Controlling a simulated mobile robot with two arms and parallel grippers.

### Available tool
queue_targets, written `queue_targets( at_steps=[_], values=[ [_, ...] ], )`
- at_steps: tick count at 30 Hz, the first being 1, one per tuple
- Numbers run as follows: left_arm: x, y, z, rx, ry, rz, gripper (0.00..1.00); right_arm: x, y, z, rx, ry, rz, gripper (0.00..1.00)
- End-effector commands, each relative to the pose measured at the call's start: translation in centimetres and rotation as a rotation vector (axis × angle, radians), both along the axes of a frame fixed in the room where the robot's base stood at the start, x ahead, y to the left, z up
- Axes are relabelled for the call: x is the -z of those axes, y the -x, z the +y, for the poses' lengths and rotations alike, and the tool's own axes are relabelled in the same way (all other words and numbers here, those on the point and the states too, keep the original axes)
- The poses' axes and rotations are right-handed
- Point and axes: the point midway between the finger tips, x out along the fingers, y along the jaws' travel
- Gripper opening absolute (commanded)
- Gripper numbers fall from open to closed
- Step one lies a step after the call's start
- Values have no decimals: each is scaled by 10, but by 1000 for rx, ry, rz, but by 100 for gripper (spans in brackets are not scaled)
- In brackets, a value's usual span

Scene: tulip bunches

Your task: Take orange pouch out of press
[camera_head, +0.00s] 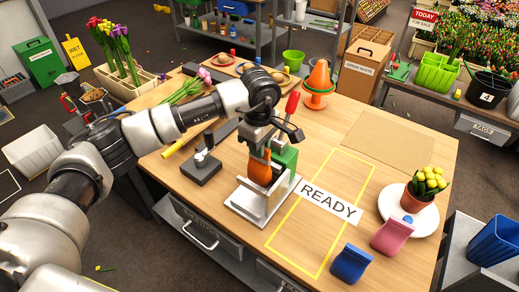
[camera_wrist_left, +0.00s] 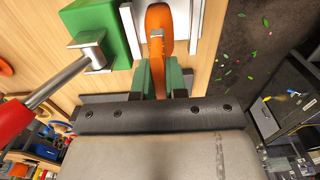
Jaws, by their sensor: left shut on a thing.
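The orange pouch (camera_head: 260,171) stands upright in the press (camera_head: 262,207), which has a pale metal base, a green block (camera_head: 285,157) and a red-handled lever (camera_head: 292,104). My left gripper (camera_head: 261,151) comes down from above and is shut on the pouch's top end. In the left wrist view the gripper's green fingertips (camera_wrist_left: 161,79) close around the end of the orange pouch (camera_wrist_left: 158,35). The press's green block (camera_wrist_left: 93,30) and red handle (camera_wrist_left: 14,119) lie beside it to the left. The pouch's lower edge is partly hidden by the press. My right gripper is not in view.
A yellow-outlined area with a READY sign (camera_head: 330,203) lies right of the press, empty inside. A blue pouch (camera_head: 351,263) and a pink pouch (camera_head: 392,236) stand beyond its right edge, near a potted plant (camera_head: 420,190) on a white plate.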

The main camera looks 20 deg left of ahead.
Motion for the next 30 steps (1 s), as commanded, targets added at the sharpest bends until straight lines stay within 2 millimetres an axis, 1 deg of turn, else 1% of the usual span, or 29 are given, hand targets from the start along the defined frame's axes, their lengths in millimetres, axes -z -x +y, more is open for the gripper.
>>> queue_targets(
  at_steps=[1,21,25,30],
  values=[
    [-7,0,0,0,1,-2,0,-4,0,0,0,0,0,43],
    [-60,0,0,0,1,-3,0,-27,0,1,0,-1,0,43],
    [-66,0,0,0,1,-2,0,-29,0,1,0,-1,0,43],
    [-67,0,0,0,0,-1,0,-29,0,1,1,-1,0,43]
  ],
)
